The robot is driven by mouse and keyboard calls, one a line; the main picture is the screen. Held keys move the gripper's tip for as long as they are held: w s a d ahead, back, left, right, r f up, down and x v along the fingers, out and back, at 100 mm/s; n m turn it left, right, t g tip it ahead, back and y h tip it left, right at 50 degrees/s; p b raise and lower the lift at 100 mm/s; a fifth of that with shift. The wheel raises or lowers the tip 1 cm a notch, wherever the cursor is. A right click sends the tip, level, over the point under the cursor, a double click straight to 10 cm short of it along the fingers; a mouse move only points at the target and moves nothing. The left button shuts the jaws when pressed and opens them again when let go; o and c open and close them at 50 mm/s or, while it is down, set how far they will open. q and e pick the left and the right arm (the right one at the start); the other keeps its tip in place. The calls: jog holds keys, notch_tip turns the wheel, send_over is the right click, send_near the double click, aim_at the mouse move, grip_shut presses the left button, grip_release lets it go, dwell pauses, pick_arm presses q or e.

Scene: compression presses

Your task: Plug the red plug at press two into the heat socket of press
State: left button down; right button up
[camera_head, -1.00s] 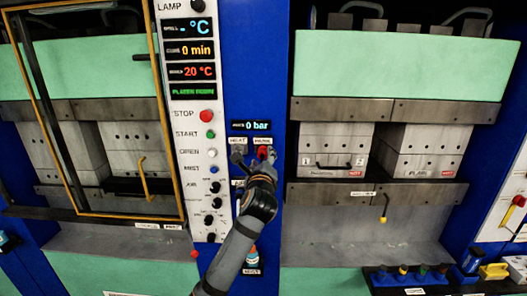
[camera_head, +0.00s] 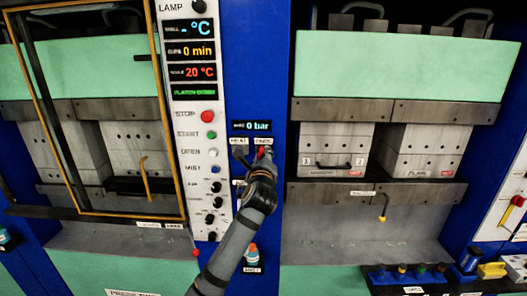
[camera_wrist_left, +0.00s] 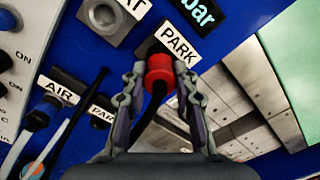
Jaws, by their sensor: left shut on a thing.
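The red plug (camera_head: 265,151) is at the holder under the PARK label, on the blue column between the presses. It also shows in the left wrist view (camera_wrist_left: 159,68), with its dark cable hanging down between my fingers. My left gripper (camera_wrist_left: 158,92) is shut on the red plug; in the head view the gripper (camera_head: 263,160) partly covers it. How deep the plug sits is hidden. The heat socket (camera_head: 239,152) is just left of it under the HEAT label. In the wrist view this socket (camera_wrist_left: 102,13) is a grey ring with nothing in it. My right gripper is not in view.
The white control panel (camera_head: 196,120) with knobs and buttons stands left of the column. A pressure display (camera_head: 251,126) reads 0 bar above the sockets. AIR fittings (camera_wrist_left: 45,112) with hoses are below left. Press plates (camera_head: 335,150) stand to the right.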

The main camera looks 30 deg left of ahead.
pick_arm(q)
jog(key=shift+p+v, duration=0.3)
jog(key=shift+v, duration=0.75)
jog(key=shift+s+d+r, duration=0.1)
jog(key=shift+s+d, duration=0.15)
jog(key=shift+s, duration=0.1)
jog(key=shift+p+v, duration=0.8)
jog(key=shift+v, duration=1.2)
